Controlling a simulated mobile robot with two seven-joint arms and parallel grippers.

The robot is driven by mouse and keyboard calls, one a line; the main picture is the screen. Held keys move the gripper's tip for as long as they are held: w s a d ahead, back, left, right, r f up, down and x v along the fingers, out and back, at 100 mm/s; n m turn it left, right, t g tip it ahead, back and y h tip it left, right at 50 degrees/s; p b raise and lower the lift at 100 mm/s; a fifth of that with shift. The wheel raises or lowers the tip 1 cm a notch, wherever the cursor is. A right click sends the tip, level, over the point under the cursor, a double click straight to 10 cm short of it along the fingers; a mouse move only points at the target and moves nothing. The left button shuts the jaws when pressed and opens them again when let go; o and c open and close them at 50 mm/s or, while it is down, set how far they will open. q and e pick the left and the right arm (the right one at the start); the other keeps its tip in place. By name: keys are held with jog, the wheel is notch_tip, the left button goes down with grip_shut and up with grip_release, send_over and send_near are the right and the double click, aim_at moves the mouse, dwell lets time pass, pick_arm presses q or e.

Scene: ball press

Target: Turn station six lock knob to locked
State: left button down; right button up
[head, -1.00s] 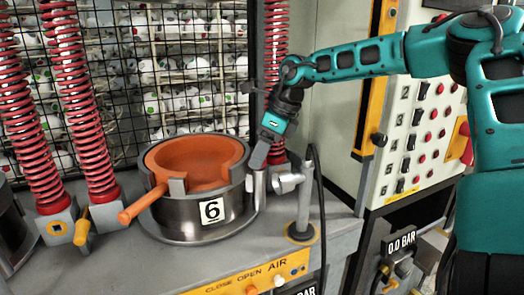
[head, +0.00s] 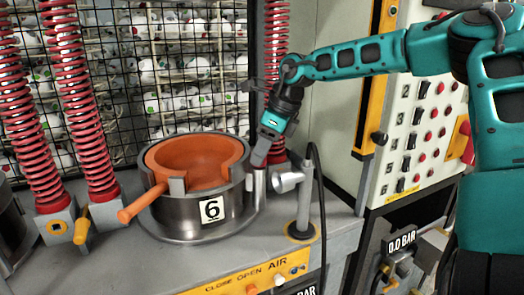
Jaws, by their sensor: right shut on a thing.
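Station six is a round metal pot (head: 180,222) with a "6" label and an orange ring (head: 195,150) seated in its top. An orange handle (head: 142,204) sticks out at its front left. My right gripper (head: 260,156) points down at the pot's right rim. It is shut on a small grey upright piece (head: 256,186) there, which appears to be the lock knob. The fingers hide its top, so I cannot tell how it is turned. My left gripper is not in view.
Red springs (head: 88,110) and a wire mesh with white balls stand behind. A yellow "CLOSE OPEN AIR" panel (head: 245,283) is in front. A numbered switch panel (head: 420,130) is at right.

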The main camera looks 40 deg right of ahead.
jog(key=m+b, duration=0.1)
jog(key=m+h+b, duration=0.1)
jog(key=b, duration=0.1)
jog(key=shift+f+m+t, duration=0.2)
jog(key=shift+m+t, duration=0.1)
jog(key=shift+m, duration=0.1)
jog(key=m+b, duration=0.2)
jog(key=shift+a+r+h+b, duration=0.1)
jog(key=shift+a+h+b, duration=0.05)
jog(key=shift+h+b, duration=0.25)
jog(key=shift+m, duration=0.4)
jog(key=shift+s+r, duration=0.1)
jog(key=o, duration=1)
jog(key=shift+o, duration=0.2)
